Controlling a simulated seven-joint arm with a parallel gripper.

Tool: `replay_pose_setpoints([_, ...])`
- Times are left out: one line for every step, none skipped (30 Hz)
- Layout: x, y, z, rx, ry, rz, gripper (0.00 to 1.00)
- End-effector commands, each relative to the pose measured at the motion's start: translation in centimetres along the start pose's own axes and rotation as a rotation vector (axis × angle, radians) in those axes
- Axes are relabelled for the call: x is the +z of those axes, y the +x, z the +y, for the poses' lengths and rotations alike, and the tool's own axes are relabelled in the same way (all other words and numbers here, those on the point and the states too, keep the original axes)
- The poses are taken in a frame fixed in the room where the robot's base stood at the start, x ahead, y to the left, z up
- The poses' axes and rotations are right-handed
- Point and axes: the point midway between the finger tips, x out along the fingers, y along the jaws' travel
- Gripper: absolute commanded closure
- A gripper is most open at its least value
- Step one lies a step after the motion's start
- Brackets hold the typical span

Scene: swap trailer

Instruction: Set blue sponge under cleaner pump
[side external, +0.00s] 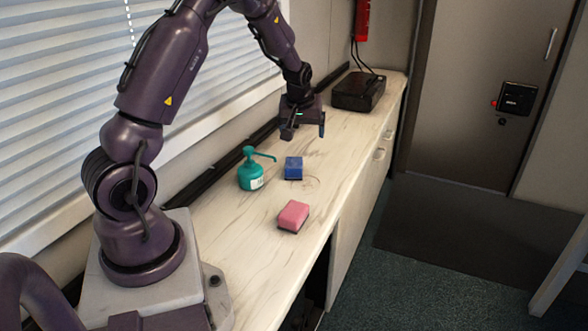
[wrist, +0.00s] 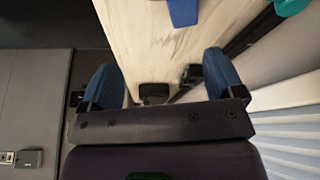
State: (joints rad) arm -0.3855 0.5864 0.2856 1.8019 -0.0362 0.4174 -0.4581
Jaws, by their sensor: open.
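The blue sponge (side external: 293,168) sits on the pale counter, just right of the teal cleaner pump bottle (side external: 250,175). The bottle stands upright and its spout points toward the sponge. The spout tip appears close to the sponge's left edge; I cannot tell whether it overhangs it. My gripper (side external: 304,130) is open and empty above the counter, beyond the sponge and apart from it. In the wrist view the open gripper (wrist: 163,78) shows both blue-padded fingers. The sponge (wrist: 183,12) and part of the teal bottle (wrist: 290,5) are cut off at that view's top edge.
A pink sponge (side external: 293,216) lies nearer on the counter (side external: 235,235). A black box (side external: 358,91) stands at the far end. Window blinds (side external: 60,90) run along the left side. The counter's right edge drops to the floor. A faint round mark lies beside the blue sponge.

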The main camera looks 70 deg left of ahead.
Motion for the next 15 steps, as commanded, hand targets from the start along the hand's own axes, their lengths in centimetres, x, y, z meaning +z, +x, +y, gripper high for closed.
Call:
replay_pose_setpoints([-0.4,1.9,-1.0,-0.027,-0.025,0.001,0.13])
replay_pose_setpoints([-0.6,2.7,-1.4,-0.038,-0.039,0.004,0.13])
replay_pose_setpoints([-0.8,3.6,-1.9,-0.050,-0.053,0.008,0.13])
replay_pose_setpoints([-1.0,4.2,-2.3,-0.057,-0.061,0.010,0.13])
replay_pose_setpoints([-1.1,4.6,-2.5,-0.062,-0.068,0.013,0.13])
replay_pose_setpoints([-1.2,5.0,-2.7,-0.067,-0.075,0.014,0.13])
replay_pose_setpoints([-1.2,5.3,-2.9,-0.070,-0.078,0.015,0.13])
replay_pose_setpoints([-1.2,5.7,-3.0,-0.073,-0.080,0.015,0.13])
replay_pose_setpoints([-1.2,6.2,-3.1,-0.074,-0.082,0.015,0.13])
replay_pose_setpoints([-1.3,6.6,-3.1,-0.075,-0.082,0.016,0.13])
replay_pose_setpoints([-1.2,7.2,-3.2,-0.075,-0.082,0.015,0.13])
replay_pose_setpoints([-1.2,7.9,-3.2,-0.075,-0.082,0.014,0.13])
replay_pose_setpoints([-1.2,8.5,-3.3,-0.074,-0.081,0.013,0.13])
replay_pose_setpoints([-1.2,9.1,-3.3,-0.075,-0.081,0.013,0.13])
replay_pose_setpoints([-1.2,9.8,-3.4,-0.074,-0.081,0.014,0.13])
